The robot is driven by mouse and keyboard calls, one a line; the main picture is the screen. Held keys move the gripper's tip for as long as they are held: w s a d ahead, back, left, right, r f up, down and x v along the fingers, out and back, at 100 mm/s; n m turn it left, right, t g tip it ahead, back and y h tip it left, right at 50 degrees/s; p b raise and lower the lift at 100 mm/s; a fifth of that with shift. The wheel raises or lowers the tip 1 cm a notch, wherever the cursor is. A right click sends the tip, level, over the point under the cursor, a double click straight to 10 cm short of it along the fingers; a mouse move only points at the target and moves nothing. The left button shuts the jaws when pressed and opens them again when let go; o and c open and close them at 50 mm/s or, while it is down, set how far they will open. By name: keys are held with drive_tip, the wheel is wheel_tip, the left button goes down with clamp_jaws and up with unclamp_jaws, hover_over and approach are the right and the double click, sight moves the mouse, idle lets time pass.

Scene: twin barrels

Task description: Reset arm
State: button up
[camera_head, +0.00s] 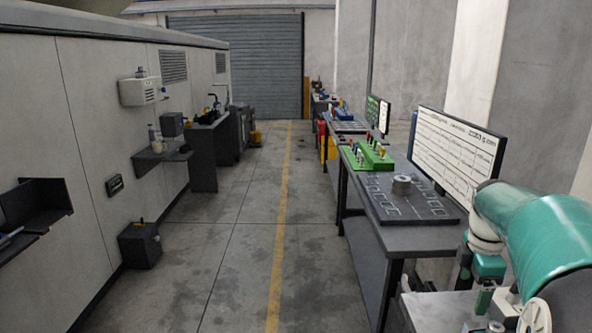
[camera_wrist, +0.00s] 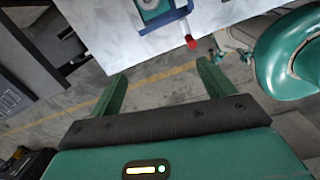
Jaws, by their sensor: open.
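My gripper (camera_wrist: 160,84) shows in the wrist view with two green fingers spread wide apart. In the head view my teal arm (camera_head: 540,235) is folded at the right edge, close to the camera. The gripper itself cannot be clearly made out there.
A grey cabinet wall with shelves (camera_head: 160,159) lines the left. The aisle with a yellow floor line (camera_head: 281,210) is clear.

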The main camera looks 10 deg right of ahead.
drive_tip(key=s+a+r+m+t+h, duration=0.1)
drive_tip(key=a+r+m, duration=0.15)
drive_tip(key=a, duration=0.65)
drive_tip(key=a+r+m+t, duration=0.1)
drive_tip(key=a+m, duration=0.2)
drive_tip(key=a, duration=0.6)
drive_tip(key=s+a+f+m+t+y, duration=0.2)
drive_tip(key=s+a+m, duration=0.6)
drive_tip(key=a, duration=0.6)
drive_tip(key=shift+s+a+f+t, duration=0.4)
drive_tip(key=shift+s+f+t, duration=0.2)
drive_tip(key=shift+t, duration=0.1)
drive_tip(key=shift+d, duration=0.1)
